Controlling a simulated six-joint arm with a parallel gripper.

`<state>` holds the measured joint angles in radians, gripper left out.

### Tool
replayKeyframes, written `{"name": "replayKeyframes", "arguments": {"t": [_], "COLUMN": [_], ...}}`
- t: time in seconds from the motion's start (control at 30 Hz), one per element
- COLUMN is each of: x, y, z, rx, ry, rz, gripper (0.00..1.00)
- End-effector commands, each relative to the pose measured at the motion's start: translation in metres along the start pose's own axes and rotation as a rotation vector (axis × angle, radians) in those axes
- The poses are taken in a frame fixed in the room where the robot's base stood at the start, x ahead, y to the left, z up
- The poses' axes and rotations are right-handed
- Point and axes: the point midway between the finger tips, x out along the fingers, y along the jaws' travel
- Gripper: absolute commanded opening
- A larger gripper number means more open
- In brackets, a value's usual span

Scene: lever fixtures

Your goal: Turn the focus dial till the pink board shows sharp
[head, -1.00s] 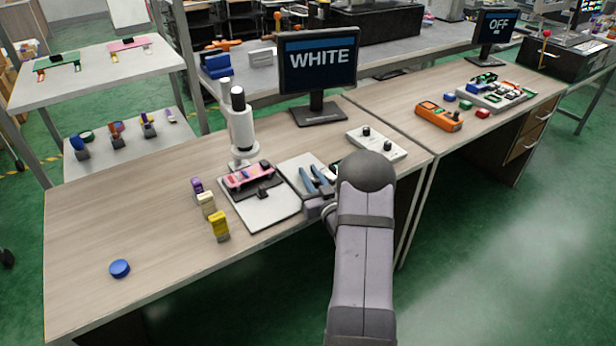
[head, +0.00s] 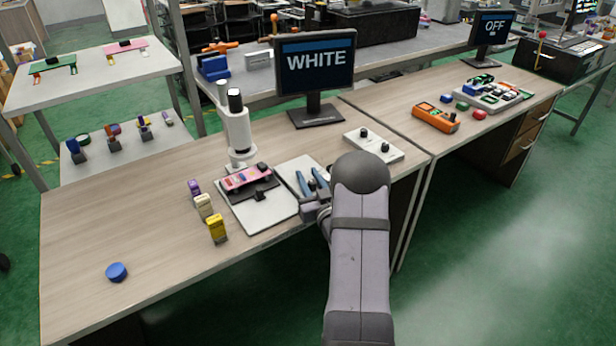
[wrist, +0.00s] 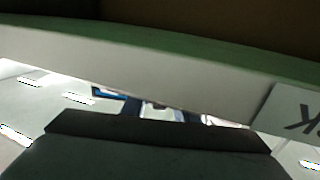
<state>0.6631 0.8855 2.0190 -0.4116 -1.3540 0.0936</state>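The pink board (head: 247,178) lies on a black holder on a white base plate (head: 262,213), under a white microscope (head: 236,130). The monitor (head: 316,62) behind it reads "WHITE". A white box (head: 373,146) with two black knobs stands to the right; I cannot tell whether either is the focus dial. My gripper (head: 311,180) is over a pale plate right of the board, its two blue fingers apart. They also show apart in the wrist view (wrist: 156,108), where a pale bar partly covers them. Anything between the fingertips is too small to tell.
Purple, cream and yellow blocks (head: 204,208) stand left of the base plate. A blue round piece (head: 117,272) lies at the table's front left. The right table holds an orange meter (head: 436,117) and a tray of parts. The left table area is mostly clear.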

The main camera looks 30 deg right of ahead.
Motion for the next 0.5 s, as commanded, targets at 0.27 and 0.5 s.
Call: {"name": "replayKeyframes", "arguments": {"t": [0.27, 0.5], "x": [-0.035, -0.06], "y": [0.001, 0.0], "z": [0.001, 0.0], "rx": [0.001, 0.0], "ry": [-0.001, 0.0], "rz": [0.002, 0.001], "gripper": [0.27, 0.27]}}
